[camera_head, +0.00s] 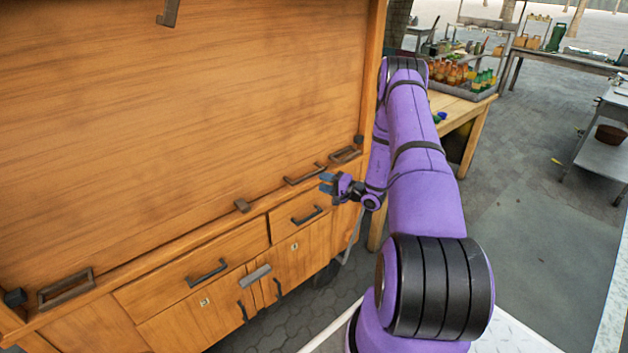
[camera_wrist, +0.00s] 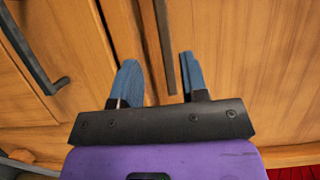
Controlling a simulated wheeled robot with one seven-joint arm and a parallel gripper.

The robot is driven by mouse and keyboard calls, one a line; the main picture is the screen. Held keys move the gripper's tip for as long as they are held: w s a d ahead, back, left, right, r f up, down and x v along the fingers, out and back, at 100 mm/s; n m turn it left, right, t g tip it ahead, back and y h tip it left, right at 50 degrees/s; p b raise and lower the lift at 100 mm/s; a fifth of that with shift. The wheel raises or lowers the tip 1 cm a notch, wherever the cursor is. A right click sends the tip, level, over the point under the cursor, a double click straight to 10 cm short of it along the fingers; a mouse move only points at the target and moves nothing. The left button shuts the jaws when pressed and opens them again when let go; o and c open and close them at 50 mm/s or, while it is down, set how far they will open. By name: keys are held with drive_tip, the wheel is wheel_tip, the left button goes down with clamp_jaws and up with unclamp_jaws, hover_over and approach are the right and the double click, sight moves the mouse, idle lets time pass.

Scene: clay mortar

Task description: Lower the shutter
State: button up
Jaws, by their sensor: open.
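A wooden cabinet fills the left of the head view. Its upper part is a broad flat wooden panel (camera_head: 190,110), which I take as the shutter, though I cannot tell its position for sure. My gripper (camera_head: 327,183) is open and empty in front of the cabinet's right side. In the wrist view its blue fingers (camera_wrist: 158,75) point at wood, with a dark bar (camera_wrist: 165,45) beyond the gap; I cannot tell contact.
Below the panel are drawers with dark handles (camera_head: 207,273) and (camera_head: 307,216), and doors with upright handles (camera_head: 243,312). Metal loops (camera_head: 66,288) and (camera_head: 305,174) lie along the ledge. A wooden table (camera_head: 462,110) with bottles stands behind my arm. Paved floor is open at right.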

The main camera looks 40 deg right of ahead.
drive_tip(key=shift+v, duration=2.2)
drive_tip(key=w+a+r+n+g+y, duration=0.1)
drive_tip(key=a+r+n+g+y, duration=0.3)
drive_tip(key=a+r, duration=0.55)
drive_tip(key=w+a+r+n+g+y, duration=0.1)
drive_tip(key=a+r+n+g+y, duration=0.15)
drive_tip(key=a+r+g, duration=0.7)
drive_tip(key=s+a+r+n+g+h, duration=0.1)
drive_tip(key=s+a+r+n+h, duration=0.1)
drive_tip(key=s+a+r, duration=0.45)
drive_tip(key=s+a+r+n+h, duration=0.1)
drive_tip(key=s+a+r+n, duration=0.15)
drive_tip(key=r, duration=0.65)
drive_tip(key=s+a+r+n+t+h, duration=0.1)
drive_tip(key=s+r+h, duration=0.4)
drive_tip(key=s, duration=0.6)
drive_tip(key=s+a+r+n+t+h, duration=0.1)
drive_tip(key=s+a+r+h, duration=0.3)
drive_tip(key=s, duration=0.7)
wheel_tip(320, 180, up, 2)
drive_tip(key=shift+r+n+t+h, duration=0.15)
drive_tip(key=shift+n+t+h, duration=0.15)
drive_tip(key=shift+t+h, duration=0.35)
